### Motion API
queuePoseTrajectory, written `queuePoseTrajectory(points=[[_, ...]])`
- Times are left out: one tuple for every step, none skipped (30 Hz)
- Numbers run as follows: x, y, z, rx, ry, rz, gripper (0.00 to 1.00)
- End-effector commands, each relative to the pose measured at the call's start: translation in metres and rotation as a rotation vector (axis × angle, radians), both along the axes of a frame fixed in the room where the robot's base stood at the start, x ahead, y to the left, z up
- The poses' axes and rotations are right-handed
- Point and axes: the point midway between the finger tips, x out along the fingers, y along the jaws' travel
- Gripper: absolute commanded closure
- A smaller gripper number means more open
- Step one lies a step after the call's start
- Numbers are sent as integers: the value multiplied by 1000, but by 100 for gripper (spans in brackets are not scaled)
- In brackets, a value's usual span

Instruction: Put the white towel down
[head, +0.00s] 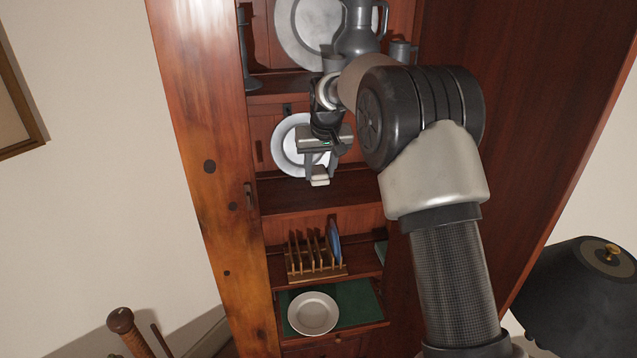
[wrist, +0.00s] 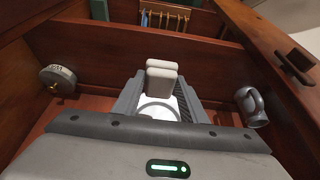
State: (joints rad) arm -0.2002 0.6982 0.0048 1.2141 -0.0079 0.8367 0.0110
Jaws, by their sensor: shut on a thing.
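The white towel shows as a small folded off-white bundle (head: 320,179) at the tip of my gripper (head: 320,168). In the wrist view the towel (wrist: 161,83) sits between the two grey fingers of my gripper (wrist: 162,88), which are shut on it. In the head view my gripper points down in front of the cabinet's middle opening, above a dark wooden shelf (head: 325,193). The towel appears held in the air; its exact height over the shelf is hard to tell. Part of it is hidden by the fingers.
A pale plate (head: 284,150) stands behind my gripper. A pewter mug (wrist: 250,106) and a round metal thing (wrist: 57,78) flank the fingers. Below are a wooden rack (head: 317,274) and a white plate (head: 312,313). A pewter jug (head: 360,30) stands above.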

Motion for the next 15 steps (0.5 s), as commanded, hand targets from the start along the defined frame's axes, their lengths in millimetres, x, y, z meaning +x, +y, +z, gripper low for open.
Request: queuePoseTrajectory(points=[[8, 2, 1, 0, -1, 0, 80], [12, 2, 1, 0, -1, 0, 80], [16, 3, 1, 0, 0, 0, 80], [18, 4, -2, 0, 1, 0, 80], [16, 3, -8, -1, 4, 0, 80], [16, 3, -12, 0, 2, 0, 80], [16, 3, -15, 0, 2, 0, 80], [15, 3, -17, 0, 1, 0, 80], [16, 3, -19, 0, 0, 0, 80], [16, 3, -20, 0, 0, 0, 80], [16, 3, -22, 0, 0, 0, 80], [16, 3, -25, 0, 1, 0, 80], [15, 3, -29, 0, 2, 0, 80], [15, 3, -35, -1, 4, 0, 80], [15, 3, -42, -1, 4, 0, 80]])
